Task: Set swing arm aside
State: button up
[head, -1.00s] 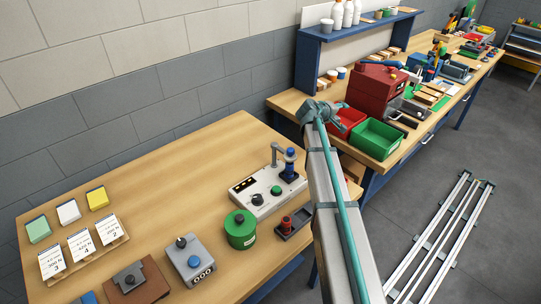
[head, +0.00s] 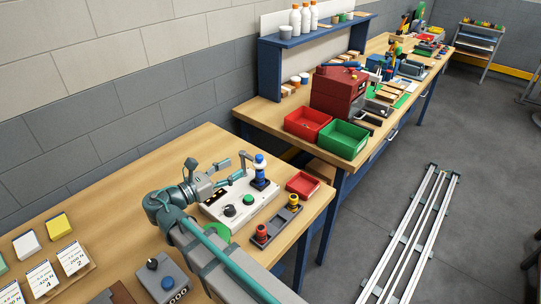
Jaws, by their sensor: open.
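The stacker is a pale box (head: 262,204) with a black knob and a green knob, standing on the near wooden bench. A blue post (head: 259,182) with a white and blue top rises at its back right. The grey swing arm (head: 243,156) stands beside the post, with a short bar at its top. My gripper (head: 238,178) is open at the left of the swing arm, above the box. Its fingers are small here, and I cannot tell whether they touch the swing arm.
A dark holder (head: 278,226) with red and yellow pieces lies in front of the box. A red tray (head: 303,184) is at the bench's right end. A green round container (head: 217,234) is partly hidden by my arm. A grey button box (head: 163,278) stands nearer.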

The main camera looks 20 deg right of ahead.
aim_at(259, 156)
jog(key=x, duration=0.3)
jog(key=p+x, duration=0.1)
jog(key=x, duration=0.3)
jog(key=p+x, duration=0.1)
jog(key=x, duration=0.2)
jog(key=shift+s+d, duration=0.25)
jog(key=shift+d, duration=0.15)
jog(key=shift+f, duration=0.1)
grip_shut()
